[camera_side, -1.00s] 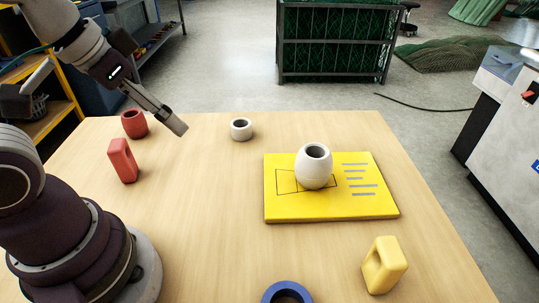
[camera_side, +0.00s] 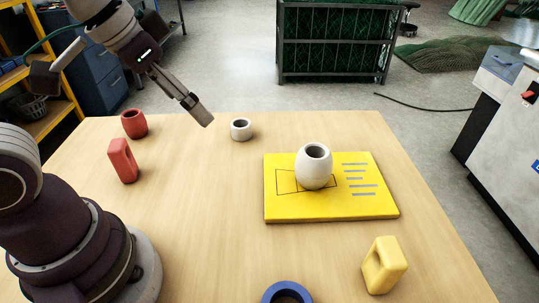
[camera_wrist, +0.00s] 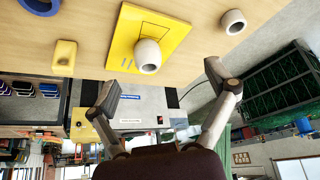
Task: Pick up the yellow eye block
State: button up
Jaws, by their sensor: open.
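The yellow eye block (camera_side: 384,266), a rounded block with a hole through it, stands on the table near the front right in the side view. In the wrist view the yellow eye block (camera_wrist: 65,55) is at the upper left. My gripper (camera_side: 205,118) is above the table's far left part, well away from the block. In the wrist view my gripper (camera_wrist: 163,95) has its two fingers spread wide, with nothing between them.
A yellow board (camera_side: 290,208) carries a white rounded pot (camera_side: 313,172). A small white ring (camera_side: 241,130), a red cup (camera_side: 134,123), a red eye block (camera_side: 122,161) and a blue ring (camera_side: 287,291) stand on the wooden table (camera_side: 200,230). The middle left is bare.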

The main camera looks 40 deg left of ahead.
jog(key=w+d+m+h, duration=0.1)
jog(key=w+d+m, duration=0.2)
jog(key=w+d, duration=0.4)
jog(key=m+g+h, duration=0.1)
jog(key=m+g, duration=0.1)
jog(key=m, duration=0.2)
send_near(392, 251)
jog(key=shift+m+h, duration=0.3)
jog(key=x, duration=1)
jog(key=shift+w+a+f, duration=0.1)
jog(key=shift+a+f, duration=0.1)
jog(key=shift+f, duration=0.15)
jog(key=shift+c, duration=0.2)
jog(key=c, duration=1.3)
